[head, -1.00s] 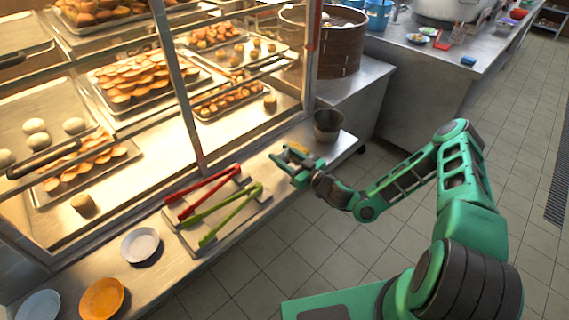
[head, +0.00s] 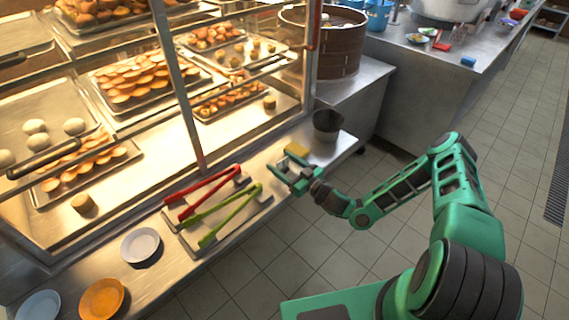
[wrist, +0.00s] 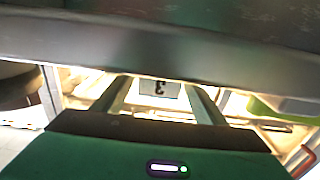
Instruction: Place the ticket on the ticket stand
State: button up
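My gripper (head: 281,177) is low over the steel counter, between the tongs and the dark cup, with its two fingers apart. A small yellow piece (head: 297,149) is just beyond it on the counter; I cannot tell whether it is the ticket or the stand. In the wrist view, a pale card with a dark "3" (wrist: 160,89), likely the ticket, shows between the fingers of my gripper (wrist: 159,100). No finger clearly touches it. A dark band hides the upper part of that view. I cannot make out the ticket stand for certain.
Red tongs (head: 203,194) and green tongs (head: 222,214) lie on a tray left of my gripper. A dark cup (head: 327,125) stands behind it. A glass food case borders the counter. Plates, including an orange one (head: 102,298), sit at the near left.

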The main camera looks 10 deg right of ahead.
jog(key=shift+r, duration=0.15)
jog(key=v, duration=1.2)
